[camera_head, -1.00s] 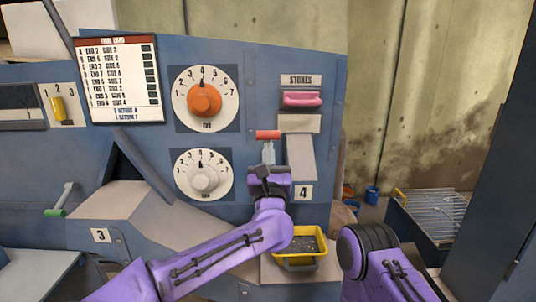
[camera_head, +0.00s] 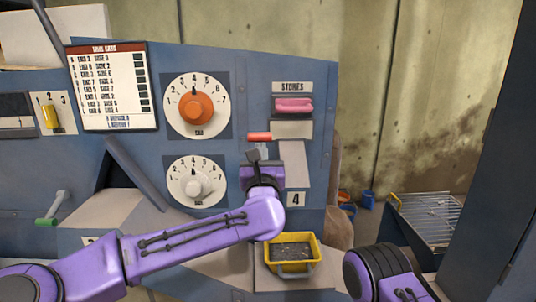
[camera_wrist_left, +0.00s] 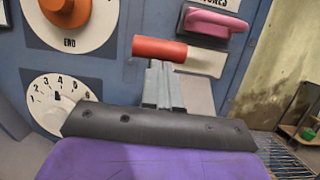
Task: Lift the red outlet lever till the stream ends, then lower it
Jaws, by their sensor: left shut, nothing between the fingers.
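The red outlet lever (camera_head: 259,137) shows as a short red bar on the blue panel, left of the pale outlet chute (camera_head: 293,163). In the left wrist view the red lever (camera_wrist_left: 160,49) lies just beyond the fingertips. My left gripper (camera_head: 262,151) is shut and empty, its tips just below the lever; the wrist view shows the shut fingers (camera_wrist_left: 163,84) close under it, though contact cannot be told. A yellow tray (camera_head: 291,238) with dark grains stands below the chute. No stream is clearly visible. My right arm shows at bottom right, but its gripper is out of view.
A pink handle (camera_head: 293,105) sits above the chute. An orange dial (camera_head: 197,108) and a white dial (camera_head: 196,183) are left of the lever. A green-tipped lever (camera_head: 52,210) is at far left. A wire rack (camera_head: 432,215) stands at right.

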